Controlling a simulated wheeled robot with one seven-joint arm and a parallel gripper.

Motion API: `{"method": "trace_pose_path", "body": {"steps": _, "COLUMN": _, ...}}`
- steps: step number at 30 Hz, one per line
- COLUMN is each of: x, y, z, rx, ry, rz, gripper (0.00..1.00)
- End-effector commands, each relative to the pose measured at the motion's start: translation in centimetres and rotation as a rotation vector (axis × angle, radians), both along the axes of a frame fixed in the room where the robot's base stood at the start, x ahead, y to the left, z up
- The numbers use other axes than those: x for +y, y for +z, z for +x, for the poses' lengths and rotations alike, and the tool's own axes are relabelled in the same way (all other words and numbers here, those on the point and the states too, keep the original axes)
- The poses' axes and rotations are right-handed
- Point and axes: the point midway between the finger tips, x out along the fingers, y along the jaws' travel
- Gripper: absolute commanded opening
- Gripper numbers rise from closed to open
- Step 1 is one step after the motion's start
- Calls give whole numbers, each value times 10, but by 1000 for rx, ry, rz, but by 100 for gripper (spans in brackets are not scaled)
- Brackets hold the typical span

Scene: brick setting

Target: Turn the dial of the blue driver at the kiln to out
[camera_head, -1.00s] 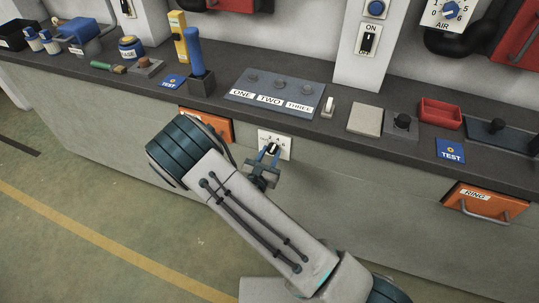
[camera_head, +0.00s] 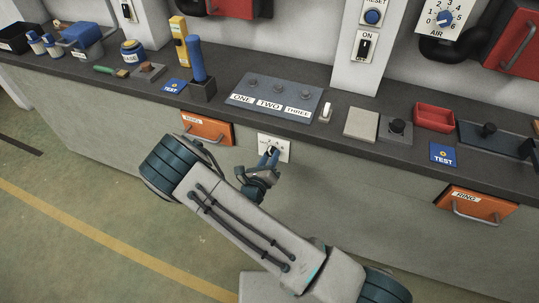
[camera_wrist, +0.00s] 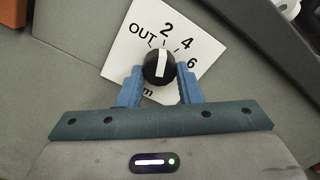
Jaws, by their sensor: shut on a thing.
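A white dial plate (camera_head: 284,153) is on the bench's front face, below the ONE, TWO, THREE panel. In the wrist view the plate (camera_wrist: 118,62) reads OUT, 2, 4, 6 and mm, and appears tilted. Its black dial (camera_wrist: 159,68) has a white pointer stripe directed about at 2, to the right of OUT. My gripper (camera_wrist: 159,80) is shut on the dial, one blue finger on each side. In the head view my gripper (camera_head: 268,160) reaches the plate and hides part of the dial. A blue-handled tool (camera_head: 197,60) stands upright in a dark holder above.
An orange drawer (camera_head: 207,129) is left of the plate, near my arm; another orange drawer (camera_head: 476,206) is farther right. The benchtop (camera_head: 150,92) carries several items, including a red tray (camera_head: 434,117). The floor in front is clear.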

Motion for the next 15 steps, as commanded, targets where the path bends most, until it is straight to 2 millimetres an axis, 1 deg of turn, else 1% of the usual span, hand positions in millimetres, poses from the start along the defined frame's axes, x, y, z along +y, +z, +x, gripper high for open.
{"method": "trace_pose_path", "body": {"steps": 6, "x": -1, "y": 2, "z": -1, "rx": 73, "ry": 1, "rz": -195, "gripper": 9}}
{"method": "trace_pose_path", "body": {"steps": 15, "x": -1, "y": 2, "z": -1, "rx": 159, "ry": 1, "rz": -433, "gripper": 9}}
